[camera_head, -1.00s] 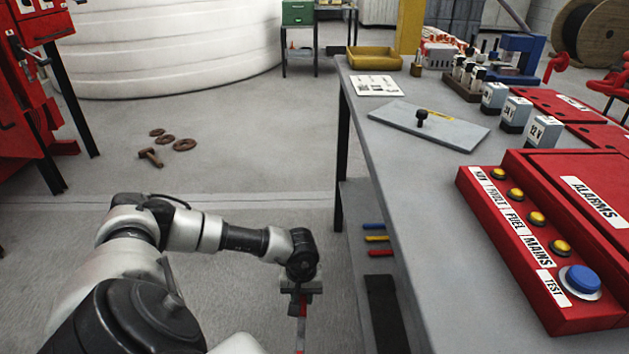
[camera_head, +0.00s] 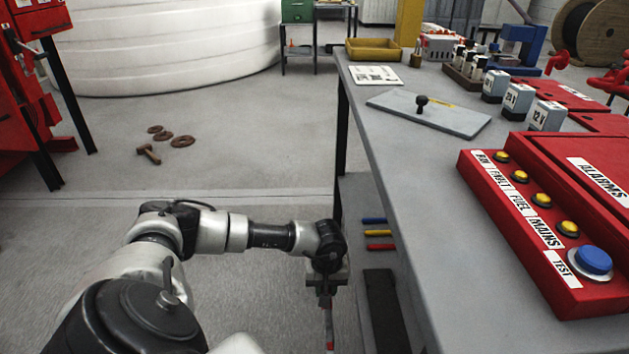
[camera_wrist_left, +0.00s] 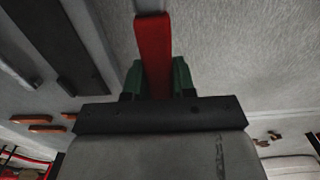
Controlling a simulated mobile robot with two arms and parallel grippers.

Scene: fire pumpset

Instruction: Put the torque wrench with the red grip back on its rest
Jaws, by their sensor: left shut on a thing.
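My left gripper (camera_head: 327,288) hangs low beside the left edge of the workbench. It points down and is shut on the torque wrench (camera_head: 330,340), a narrow bar with a red part at the bottom of the head view. In the left wrist view, the green fingers of the gripper (camera_wrist_left: 157,80) clasp the red grip (camera_wrist_left: 153,50), with a grey shaft above it. A long dark strip (camera_head: 383,310) lies under the bench, to the right of the gripper and apart from it. I cannot tell whether it is the rest. My right gripper is not in view.
Blue, yellow and red handles (camera_head: 379,233) lie on the lower shelf under the workbench (camera_head: 400,170). A red alarm panel (camera_head: 530,230) and a grey plate (camera_head: 440,118) with a black knob are on top. The floor (camera_head: 240,150) left of the bench is mostly clear.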

